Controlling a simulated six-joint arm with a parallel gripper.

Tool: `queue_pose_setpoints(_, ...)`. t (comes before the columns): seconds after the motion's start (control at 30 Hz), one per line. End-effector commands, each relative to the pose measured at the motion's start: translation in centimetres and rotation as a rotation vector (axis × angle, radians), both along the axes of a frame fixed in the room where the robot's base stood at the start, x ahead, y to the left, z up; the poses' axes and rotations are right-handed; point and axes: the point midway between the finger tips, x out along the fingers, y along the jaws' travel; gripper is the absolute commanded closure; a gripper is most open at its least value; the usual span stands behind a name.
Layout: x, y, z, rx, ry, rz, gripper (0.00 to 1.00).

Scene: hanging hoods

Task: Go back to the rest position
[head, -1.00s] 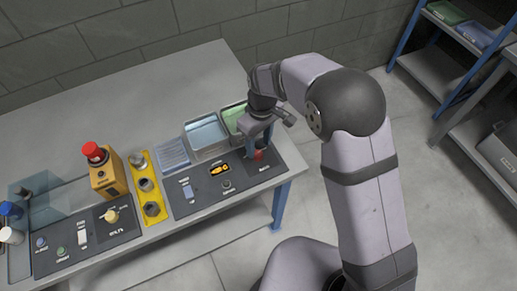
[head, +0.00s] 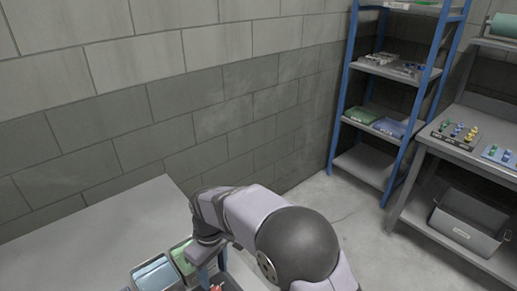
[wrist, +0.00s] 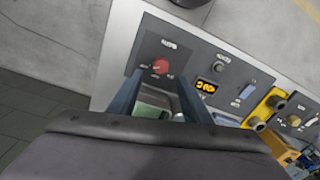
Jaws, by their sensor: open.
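My gripper (head: 212,268) is low in the head view, pointing down over the right end of the workbench. In the wrist view my gripper (wrist: 160,80) has its two blue fingers apart, with nothing held between them. A red knob (wrist: 160,67) on a dark panel shows just beyond and between the fingertips. I cannot tell how close the fingers are to it. In the head view only a bit of red shows at the bottom edge beside the fingers.
A green tray (head: 181,259) and a blue tray (head: 155,275) sit left of my gripper. The wrist view shows a yellow holder (wrist: 262,111). A blue-framed shelf (head: 384,70) and a second bench (head: 470,150) stand right. Bare floor lies between.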

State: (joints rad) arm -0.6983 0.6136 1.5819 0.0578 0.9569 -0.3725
Motion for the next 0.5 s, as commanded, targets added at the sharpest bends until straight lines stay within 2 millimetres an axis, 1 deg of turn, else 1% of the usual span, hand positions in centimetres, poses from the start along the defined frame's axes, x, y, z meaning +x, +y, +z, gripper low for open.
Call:
queue_pose_setpoints(0.1, 0.6, 0.4, -0.2, 0.014, -0.024, -0.092, 0.56)
queue_pose_setpoints(0.17, -0.3, -0.6, -1.6, -0.005, -0.01, -0.149, 0.56)
queue_pose_setpoints(0.27, -2.8, -2.9, -4.1, -0.059, 0.031, -0.213, 0.56)
queue_pose_setpoints(0.3, -4.0, -4.0, -4.9, -0.08, 0.046, -0.236, 0.56)
queue_pose_setpoints(0.37, -5.9, -5.8, -5.5, -0.11, 0.065, -0.267, 0.56)
queue_pose_setpoints(0.4, -7.1, -7.1, -5.7, -0.127, 0.074, -0.291, 0.56)
queue_pose_setpoints(0.47, -8.6, -9.5, -5.7, -0.148, 0.088, -0.337, 0.56)
queue_pose_setpoints(0.5, -9.6, -11.2, -5.5, -0.16, 0.095, -0.373, 0.56)
